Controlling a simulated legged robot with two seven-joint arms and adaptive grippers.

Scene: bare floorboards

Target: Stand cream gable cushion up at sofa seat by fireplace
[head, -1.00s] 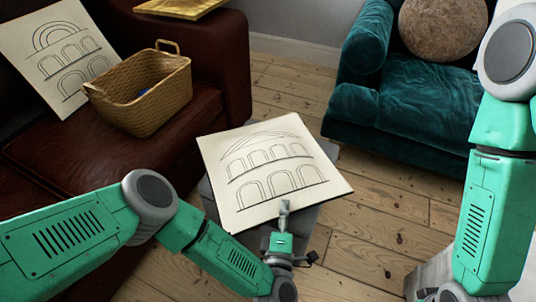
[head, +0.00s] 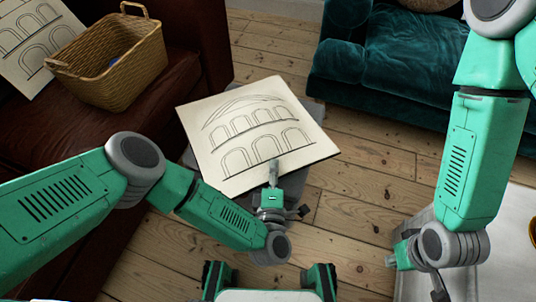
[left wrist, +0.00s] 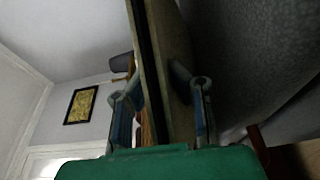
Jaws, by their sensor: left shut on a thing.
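The cream gable cushion (head: 255,110) is a flat square with a gabled roof and two rows of arches drawn on it. It is in the middle of the head view, face up and tilted. My left gripper (head: 273,172) is shut on its near edge. In the left wrist view the cushion (left wrist: 168,50) shows edge-on between the two fingers (left wrist: 163,100). My right gripper (head: 437,287) is low at the right of the head view, apart from the cushion; its jaws are unclear. I cannot tell which sofa is by a fireplace; no fireplace shows.
A brown leather sofa (head: 75,150) at left bears a wicker basket (head: 115,65) and another cream cushion with drawn arches (head: 28,35). A teal velvet sofa (head: 410,75) stands at the back right. Bare floorboards (head: 365,185) lie between. A pale surface (head: 510,225) is at the right.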

